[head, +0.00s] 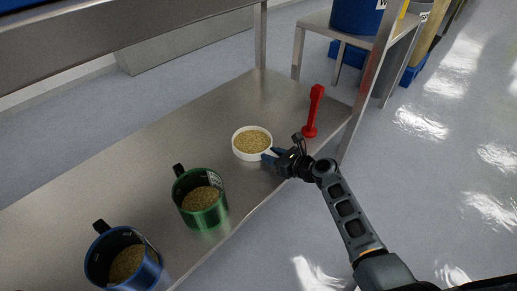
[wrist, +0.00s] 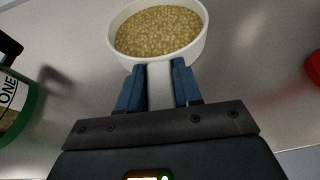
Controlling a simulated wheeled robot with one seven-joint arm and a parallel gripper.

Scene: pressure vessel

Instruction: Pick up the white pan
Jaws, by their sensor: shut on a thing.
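The white pan (head: 237,149) is a round, shallow white dish filled with tan grains. It stands on the metal shelf near the shelf's right end in the head view. In the wrist view the pan (wrist: 203,45) is straight ahead, at the top of the picture. Its short white handle (wrist: 159,85) points toward me. My gripper (head: 271,156) has its blue fingers on either side of that handle, and in the wrist view the fingers (wrist: 158,88) are shut on it. The pan looks level; I cannot tell whether it touches the shelf.
A green mug (head: 205,217) and a blue mug (head: 155,271) with grains stand left of the pan. A red upright object (head: 312,112) stands to the right. The metal shelf (head: 120,165) is bare behind the mugs. An upper shelf (head: 100,40) hangs over the back left.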

